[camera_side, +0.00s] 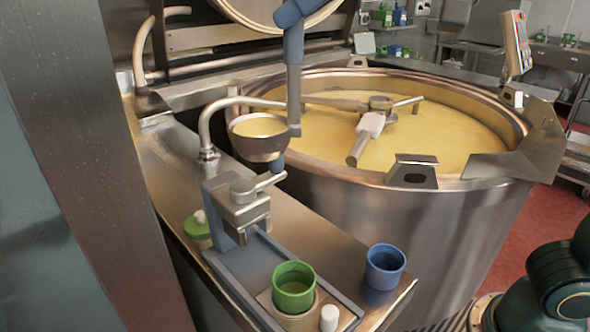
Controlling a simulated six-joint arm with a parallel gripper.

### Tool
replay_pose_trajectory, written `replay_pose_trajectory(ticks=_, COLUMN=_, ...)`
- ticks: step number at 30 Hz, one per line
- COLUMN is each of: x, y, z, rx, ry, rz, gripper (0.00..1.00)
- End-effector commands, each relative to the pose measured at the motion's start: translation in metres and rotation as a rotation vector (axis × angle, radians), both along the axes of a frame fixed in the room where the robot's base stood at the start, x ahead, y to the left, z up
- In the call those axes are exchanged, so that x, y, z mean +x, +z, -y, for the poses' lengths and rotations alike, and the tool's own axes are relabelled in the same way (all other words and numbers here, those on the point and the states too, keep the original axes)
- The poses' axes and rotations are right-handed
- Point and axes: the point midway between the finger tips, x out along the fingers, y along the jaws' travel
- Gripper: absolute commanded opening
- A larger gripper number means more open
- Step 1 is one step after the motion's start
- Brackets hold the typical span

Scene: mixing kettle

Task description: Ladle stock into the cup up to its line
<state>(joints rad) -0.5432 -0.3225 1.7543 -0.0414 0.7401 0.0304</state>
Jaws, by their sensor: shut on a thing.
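A steel ladle holds yellow stock in its bowl (258,128), level and upright. The bowl hangs above the counter beside the kettle's left rim. Its blue-grey handle (293,75) rises out of the top of the picture, and my gripper is not in view. The wide steel kettle (400,225) holds yellow stock (440,128). A green cup (293,290) stands upright in a holder at the front of the counter; no stock can be made out in it. A blue cup (385,268) stands to its right. No fill line can be made out on either cup.
A metal clamp fixture (245,205) stands below the bowl, on a blue-grey tray (235,285). A curved steel pipe (207,125) rises behind it. A green lidded item (198,228) and a small white-capped item (329,318) stand nearby. A mixer arm (370,128) spans the stock.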

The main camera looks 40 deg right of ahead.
Motion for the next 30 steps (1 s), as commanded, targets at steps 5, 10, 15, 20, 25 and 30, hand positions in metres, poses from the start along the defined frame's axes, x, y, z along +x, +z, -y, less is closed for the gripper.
replay_pose_trajectory(ticks=5, x=-0.030, y=0.000, z=-0.015, rx=-0.001, ry=0.056, rz=0.009, gripper=0.00)
replay_pose_trajectory(ticks=10, x=-0.056, y=-0.002, z=-0.024, rx=-0.005, ry=0.103, rz=0.014, gripper=0.00)
replay_pose_trajectory(ticks=15, x=-0.078, y=-0.005, z=-0.029, rx=-0.007, ry=0.143, rz=0.015, gripper=0.00)
replay_pose_trajectory(ticks=20, x=-0.092, y=-0.007, z=-0.031, rx=-0.009, ry=0.169, rz=0.017, gripper=0.00)
replay_pose_trajectory(ticks=25, x=-0.105, y=-0.009, z=-0.031, rx=-0.010, ry=0.192, rz=0.017, gripper=0.00)
replay_pose_trajectory(ticks=30, x=-0.105, y=-0.026, z=-0.031, rx=-0.014, ry=0.192, rz=0.017, gripper=0.00)
